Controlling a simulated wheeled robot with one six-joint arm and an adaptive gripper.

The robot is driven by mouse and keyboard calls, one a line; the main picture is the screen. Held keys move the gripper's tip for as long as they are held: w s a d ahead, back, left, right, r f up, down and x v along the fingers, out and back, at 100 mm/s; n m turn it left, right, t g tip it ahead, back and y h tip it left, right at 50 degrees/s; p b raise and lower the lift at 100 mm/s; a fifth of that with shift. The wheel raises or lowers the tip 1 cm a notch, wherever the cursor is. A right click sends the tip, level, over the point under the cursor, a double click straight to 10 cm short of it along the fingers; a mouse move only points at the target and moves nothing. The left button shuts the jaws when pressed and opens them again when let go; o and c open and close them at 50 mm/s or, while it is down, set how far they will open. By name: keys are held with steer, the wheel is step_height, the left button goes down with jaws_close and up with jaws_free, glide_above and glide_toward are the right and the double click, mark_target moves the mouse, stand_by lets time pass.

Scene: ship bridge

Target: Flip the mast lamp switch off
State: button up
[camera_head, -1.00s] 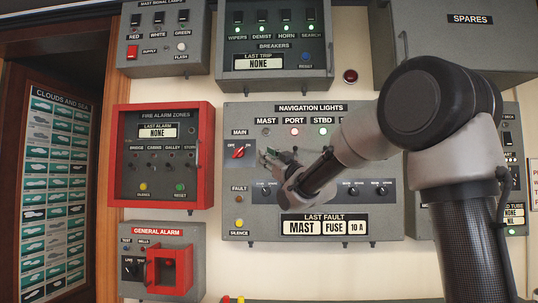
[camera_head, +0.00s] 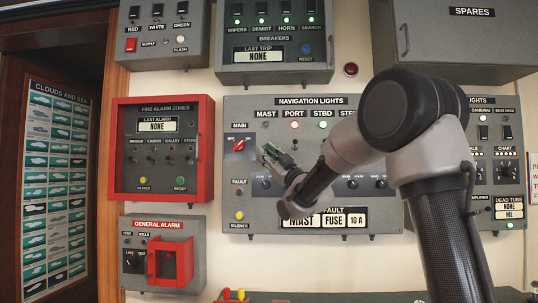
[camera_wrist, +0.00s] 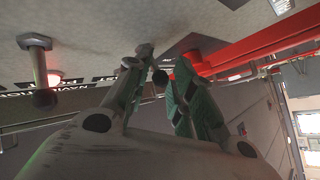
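The navigation lights panel (camera_head: 240,105) is grey, with the MAST label (camera_head: 266,115) at its upper left. The lamp under that label looks dull, while the PORT lamp (camera_head: 294,125) is lit red and the STBD lamp is lit green. My gripper (camera_head: 270,151) is at the panel below the MAST label and hides the mast switch there. In the wrist view my gripper (camera_wrist: 162,68) has its two fingers apart. A small dark round tip (camera_wrist: 160,78), apparently the mast switch lever, shows between them; contact cannot be told. A neighbouring switch lever (camera_wrist: 38,65) stands by a red lamp.
The red main rotary knob (camera_head: 239,145) is just left of my gripper. The red-framed fire alarm box (camera_head: 207,150) is further left, with the general alarm box (camera_head: 188,224) below. The last fault plate (camera_head: 357,219) is partly behind my arm.

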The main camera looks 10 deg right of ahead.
steer(key=shift+o, duration=1.1)
steer(key=shift+w+a, duration=0.1)
steer(key=shift+a, duration=0.15)
steer(key=shift+d, duration=0.1)
steer(key=v, duration=1.2)
